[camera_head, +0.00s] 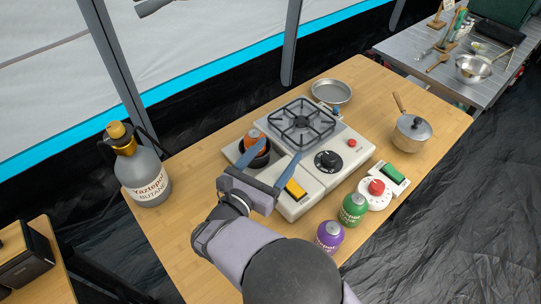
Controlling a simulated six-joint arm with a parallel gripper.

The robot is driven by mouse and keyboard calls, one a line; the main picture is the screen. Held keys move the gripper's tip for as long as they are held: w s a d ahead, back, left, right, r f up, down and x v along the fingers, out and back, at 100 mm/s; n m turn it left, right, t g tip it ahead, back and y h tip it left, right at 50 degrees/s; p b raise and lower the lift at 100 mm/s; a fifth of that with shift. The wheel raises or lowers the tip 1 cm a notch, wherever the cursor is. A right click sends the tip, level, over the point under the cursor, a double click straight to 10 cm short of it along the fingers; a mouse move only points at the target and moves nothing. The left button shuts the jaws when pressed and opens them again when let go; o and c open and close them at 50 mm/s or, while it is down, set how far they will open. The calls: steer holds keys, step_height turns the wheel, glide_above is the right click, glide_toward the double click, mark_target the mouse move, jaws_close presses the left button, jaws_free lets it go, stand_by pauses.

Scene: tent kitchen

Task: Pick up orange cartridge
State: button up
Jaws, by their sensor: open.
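The orange cartridge (255,139) stands in a round dark socket at the left end of the white stove (331,180). Only its orange upper part and metal top show above the socket. My gripper (274,150) is open, with its two blue fingers spread above the stove's left part. The left finger's tip is close to the cartridge, and the right finger is over the stove beside the burner. I cannot tell whether a finger touches the cartridge. Nothing is seen between the fingers.
The burner grate (302,122) rises right of the cartridge. A yellow switch (295,189) is near my gripper. A green canister (353,208) and a purple canister (330,236) stand in front. A grey butane bottle (147,178) stands left.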

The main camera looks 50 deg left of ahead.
mark_target(250, 139)
steer(key=s+a+f+y, duration=0.1)
steer(key=s, duration=0.1)
steer(key=s+a+f+n+y, duration=0.1)
steer(key=s+a+f, duration=0.1)
steer(key=s+a+f+n+y+b, duration=0.1)
steer(key=s, duration=0.2)
steer(key=shift+a+f+g, duration=0.15)
steer(key=shift+a+g, duration=0.2)
steer(key=shift+g, duration=0.05)
steer(key=shift+s+a+f+y, duration=0.15)
steer(key=shift+f+y, duration=0.1)
steer(key=shift+y, duration=0.05)
steer(key=shift+p+x, duration=0.3)
steer(key=shift+x, duration=0.8)
steer(key=shift+w+a+r, duration=0.1)
steer(key=shift+w+r, duration=0.05)
steer(key=shift+w, duration=0.3)
steer(key=shift+p+x, duration=0.9)
steer(key=shift+x, duration=1.3)
steer(key=c, duration=1.3)
